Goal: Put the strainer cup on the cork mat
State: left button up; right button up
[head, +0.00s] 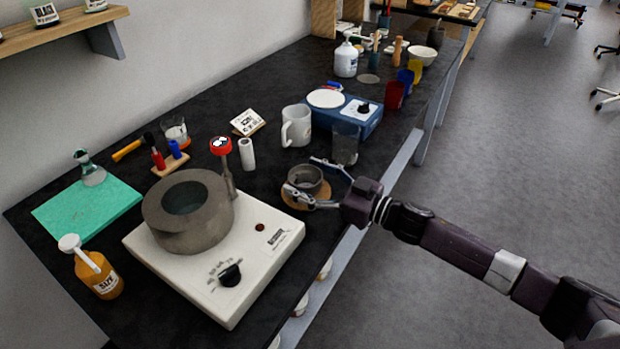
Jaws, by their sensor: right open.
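The strainer cup (306,178), a small dark grey round cup, stands upright on the round tan cork mat (322,198) near the right edge of the black bench. The mat shows around its base, mostly on the lower right. My right gripper (300,175) reaches in from the right and is open. One finger lies behind the cup and the other in front of it, so the cup is between them. I cannot tell whether either finger touches it. My left gripper is not in view.
A white heating unit (270,245) with a thick grey ring stands left of the mat. A clear glass (345,145), a white mug (296,126) and a blue device (358,118) stand close behind. The bench edge drops to floor on the right.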

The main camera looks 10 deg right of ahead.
jog(key=p+v, duration=0.1)
jog(key=v, duration=0.5)
jog(key=p+v, duration=0.1)
jog(key=v, duration=0.5)
jog(key=shift+r+p, duration=0.2)
jog(key=shift+p, duration=0.1)
